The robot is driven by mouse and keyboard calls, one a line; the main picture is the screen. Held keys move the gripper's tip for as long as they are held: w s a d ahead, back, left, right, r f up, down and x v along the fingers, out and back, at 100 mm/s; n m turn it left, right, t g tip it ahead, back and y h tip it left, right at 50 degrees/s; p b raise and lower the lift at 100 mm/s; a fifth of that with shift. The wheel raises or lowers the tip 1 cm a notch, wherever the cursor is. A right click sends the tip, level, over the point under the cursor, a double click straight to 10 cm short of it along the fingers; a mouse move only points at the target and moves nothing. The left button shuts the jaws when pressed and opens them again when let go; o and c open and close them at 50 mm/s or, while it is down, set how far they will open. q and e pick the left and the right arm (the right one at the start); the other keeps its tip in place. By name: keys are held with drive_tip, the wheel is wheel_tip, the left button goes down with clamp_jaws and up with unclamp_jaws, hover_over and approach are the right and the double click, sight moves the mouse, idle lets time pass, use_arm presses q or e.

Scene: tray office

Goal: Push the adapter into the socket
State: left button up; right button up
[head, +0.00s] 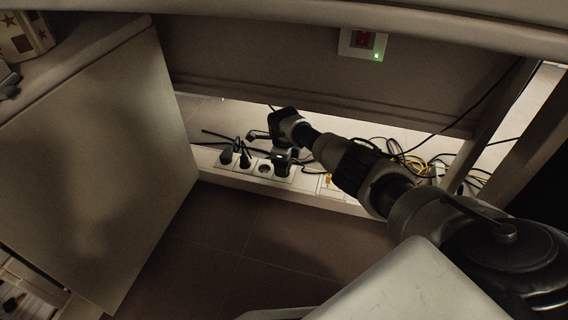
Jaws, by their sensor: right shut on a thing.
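My right gripper (272,146) reaches in from the right under the desk, with its fingers pointing down and left over the socket strip. It is shut on what looks like the black adapter (282,160), which is partly hidden by the gripper. The adapter is at the strip, just right of an empty round socket (264,169). I cannot tell whether its pins are in a socket or only above one. The white socket strip (210,159) runs along the floor edge. My left gripper is not in view.
Two black plugs (226,157) sit in the strip to the left. Black and yellow cables (405,160) lie tangled at the right. A red switch with a green light (366,42) is on the panel above. A large panel (100,160) stands at the left.

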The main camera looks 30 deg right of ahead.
drive_tip(key=shift+f+b, duration=0.3)
drive_tip(key=shift+f, duration=0.3)
idle(0.7)
idle(0.9)
drive_tip(key=o, duration=1.3)
drive_tip(key=shift+c, duration=0.2)
wheel_tip(320, 180, up, 11)
drive_tip(key=p, duration=0.8)
drive_tip(key=shift+f, duration=0.15)
